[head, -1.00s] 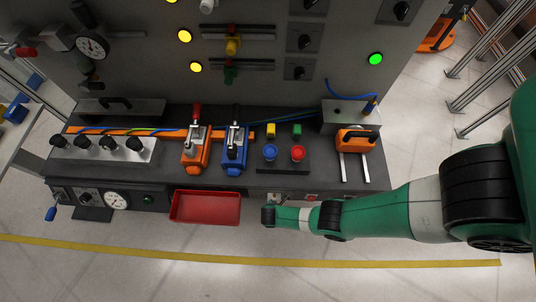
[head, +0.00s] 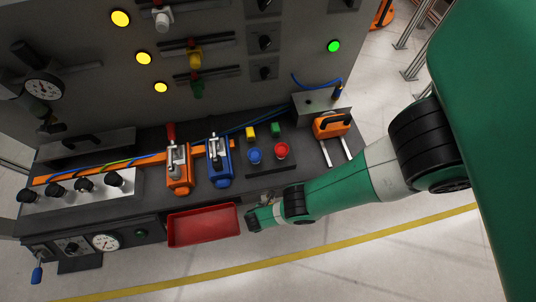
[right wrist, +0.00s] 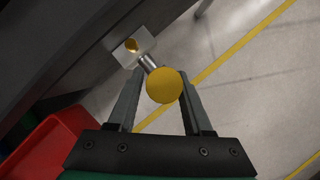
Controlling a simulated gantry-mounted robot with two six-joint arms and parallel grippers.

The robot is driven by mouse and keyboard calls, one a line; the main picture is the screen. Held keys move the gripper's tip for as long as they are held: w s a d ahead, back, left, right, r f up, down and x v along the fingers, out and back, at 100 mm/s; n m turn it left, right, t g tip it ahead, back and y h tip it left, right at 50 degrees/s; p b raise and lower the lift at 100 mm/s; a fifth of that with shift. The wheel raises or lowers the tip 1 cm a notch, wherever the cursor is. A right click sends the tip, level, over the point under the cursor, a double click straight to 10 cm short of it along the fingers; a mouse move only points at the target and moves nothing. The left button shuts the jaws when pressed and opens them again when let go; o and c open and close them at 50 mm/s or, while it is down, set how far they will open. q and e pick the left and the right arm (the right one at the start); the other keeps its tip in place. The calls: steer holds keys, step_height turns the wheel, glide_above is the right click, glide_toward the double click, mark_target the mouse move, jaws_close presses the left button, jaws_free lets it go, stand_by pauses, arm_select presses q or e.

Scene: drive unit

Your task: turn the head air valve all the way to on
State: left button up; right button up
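In the right wrist view a round yellow knob (right wrist: 164,86) sits on a short metal stem from a pale block (right wrist: 133,47) on the bench's front face. No label shows, so I cannot tell whether it is the head air valve. My right gripper (right wrist: 160,75) is open, with one finger on each side of the knob and gaps showing. In the head view my right gripper (head: 252,219) is at the bench's front edge, right of the red tray. A blue-handled lever (head: 37,273) hangs at the bench's lower left. My left gripper is not in view.
The red tray (head: 204,226) is close beside my right gripper. Above it on the bench stand orange (head: 178,172) and blue (head: 219,172) clamp units, and blue (head: 255,155) and red (head: 281,150) buttons. The floor (head: 350,265) in front is open.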

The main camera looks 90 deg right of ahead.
steer(key=shift+o, duration=1.1)
steer(key=p+v, duration=0.8)
steer(key=v, duration=0.3)
steer(key=shift+a+r+p, duration=0.15)
steer(key=shift+a+p, duration=0.1)
steer(key=shift+p, duration=0.15)
